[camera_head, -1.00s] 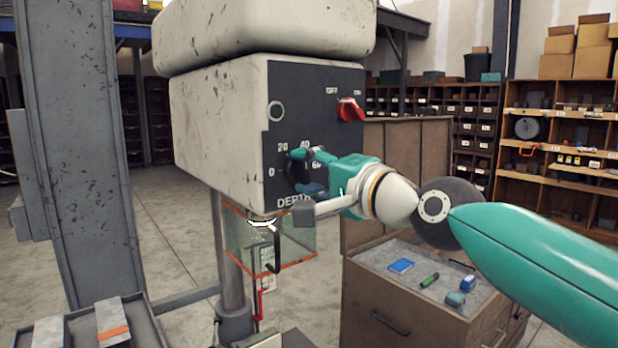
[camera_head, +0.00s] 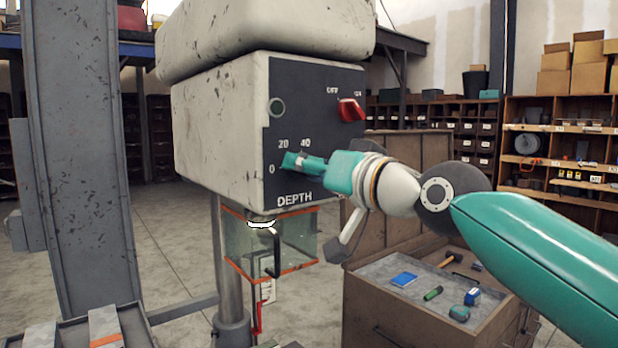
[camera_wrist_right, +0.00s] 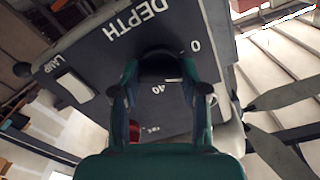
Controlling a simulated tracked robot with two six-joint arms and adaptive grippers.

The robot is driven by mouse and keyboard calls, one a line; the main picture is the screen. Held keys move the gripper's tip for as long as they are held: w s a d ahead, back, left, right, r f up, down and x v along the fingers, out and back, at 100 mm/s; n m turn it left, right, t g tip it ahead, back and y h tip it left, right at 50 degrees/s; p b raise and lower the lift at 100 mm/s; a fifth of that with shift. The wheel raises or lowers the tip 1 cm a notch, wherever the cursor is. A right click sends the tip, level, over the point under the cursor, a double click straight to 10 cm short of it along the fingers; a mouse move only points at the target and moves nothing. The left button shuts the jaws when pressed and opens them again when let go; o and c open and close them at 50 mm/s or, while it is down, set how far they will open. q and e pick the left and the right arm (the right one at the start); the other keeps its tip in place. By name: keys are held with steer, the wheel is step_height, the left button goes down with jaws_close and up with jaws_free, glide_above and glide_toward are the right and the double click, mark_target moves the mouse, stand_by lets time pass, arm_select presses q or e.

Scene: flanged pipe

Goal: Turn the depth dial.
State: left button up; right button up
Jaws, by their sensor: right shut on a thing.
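The depth dial (camera_wrist_right: 160,64) is a dark round knob on the dark front panel, by the word DEPTH and the marks 0, 20 and 40. In the head view my right gripper covers most of it, so its pointer cannot be read. My right gripper (camera_head: 292,162) reaches the panel from the right. In the right wrist view its two fingers (camera_wrist_right: 160,76) stand on either side of the dial, shut on it. My left gripper is in neither view.
A red OFF/ON switch (camera_head: 351,110) sits above right of the dial, and a round button (camera_head: 277,107) upper left. A clear guard with orange edges (camera_head: 252,245) hangs below the head. A wooden cabinet (camera_head: 390,318) with small tools stands at lower right.

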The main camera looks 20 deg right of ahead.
steer(key=n, duration=0.2)
steer(key=f+n+b, duration=0.1)
steer(key=n, duration=0.2)
steer(key=shift+w+a, duration=0.1)
steer(key=shift+a, duration=0.05)
stand_by(0.3)
steer(key=o, duration=1.1)
steer(key=shift+r, duration=0.2)
steer(key=shift+o, duration=0.2)
steer(key=shift+r, duration=0.15)
steer(key=v, duration=1.2)
